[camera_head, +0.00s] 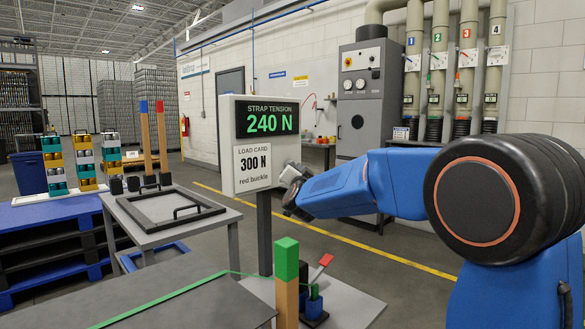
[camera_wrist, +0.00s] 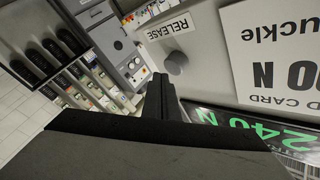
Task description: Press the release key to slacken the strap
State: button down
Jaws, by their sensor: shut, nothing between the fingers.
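The strap tension box (camera_head: 230,155) stands on a dark post and reads 240 N in green. Its load card (camera_head: 254,168) says 300 N, red buckle. In the head view my gripper (camera_head: 287,178) is at the box's right edge, and the key is hidden. A green strap (camera_head: 165,297) runs across the front table.
A post with a green top (camera_head: 286,260) and a red-ended lever (camera_head: 322,265) stand below my arm. A grey table (camera_head: 163,218) with a black frame is at left. A grey cabinet (camera_head: 365,90) and numbered pipes stand behind. Floor is clear between box and cabinet.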

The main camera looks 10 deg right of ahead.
jog(key=shift+w+a, duration=0.15)
dwell(0.7)
jog(key=shift+w+a, duration=0.15)
jog(key=shift+w, duration=0.05)
jog(key=shift+w+a, duration=0.5)
jog(key=shift+w, duration=0.2)
dwell(1.6)
dwell(0.3)
jog(key=shift+s+d, duration=0.75)
jog(key=shift+s, duration=0.3)
jog(key=shift+s+d, duration=0.1)
jog(key=s+d, duration=0.1)
jog(key=s, duration=0.1)
jog(key=s+d, duration=0.1)
jog(key=s, duration=0.1)
jog(key=shift+d, duration=0.4)
jog(key=shift+w, duration=0.1)
